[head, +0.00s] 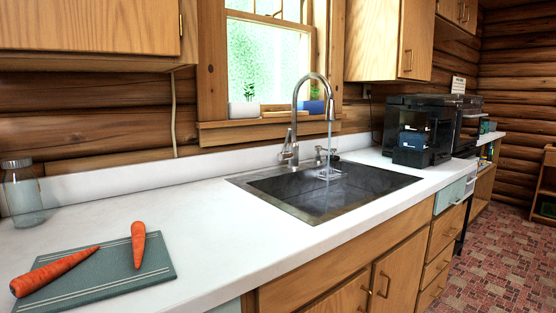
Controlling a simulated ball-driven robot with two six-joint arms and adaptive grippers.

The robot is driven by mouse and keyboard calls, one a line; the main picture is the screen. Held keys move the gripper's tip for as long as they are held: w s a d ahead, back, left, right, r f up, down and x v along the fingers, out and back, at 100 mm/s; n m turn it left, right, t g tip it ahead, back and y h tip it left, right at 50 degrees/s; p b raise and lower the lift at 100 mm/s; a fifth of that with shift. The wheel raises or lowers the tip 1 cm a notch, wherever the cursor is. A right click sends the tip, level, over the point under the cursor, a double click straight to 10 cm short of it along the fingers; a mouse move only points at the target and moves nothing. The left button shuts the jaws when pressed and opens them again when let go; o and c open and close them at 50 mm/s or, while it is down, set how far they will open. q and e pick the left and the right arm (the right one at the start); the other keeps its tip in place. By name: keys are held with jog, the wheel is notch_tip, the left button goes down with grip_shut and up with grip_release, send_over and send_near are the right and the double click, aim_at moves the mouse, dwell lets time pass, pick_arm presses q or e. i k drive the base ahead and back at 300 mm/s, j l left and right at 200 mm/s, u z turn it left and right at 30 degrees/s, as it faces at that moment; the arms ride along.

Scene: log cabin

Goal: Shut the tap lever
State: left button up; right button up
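A chrome gooseneck tap (296,115) stands behind the sink, under the window. A stream of water (329,150) runs from its spout into the dark sink (335,187). The tap lever (287,147) looks to be the short upright part at the left of the tap's base; its exact angle is too small to tell. A smaller metal fitting (323,155) stands at the sink's back edge, right of the tap. Neither of my grippers is in view.
A green cutting board (130,284) with two carrots and a glass jar (22,196) are on the white counter (190,210) at left. A black coffee machine (412,135) stands right of the sink. Upper cabinets (90,25) overhang the left counter. Tiled floor (500,255) is open at right.

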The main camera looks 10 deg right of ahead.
aim_at(283, 155)
jog(key=i+l+u, duration=0.15)
jog(key=u, duration=0.25)
jog(key=i+l+u, duration=0.1)
jog(key=u, duration=0.3)
jog(key=l+u, duration=0.25)
jog(key=u, duration=0.2)
jog(key=i, duration=0.05)
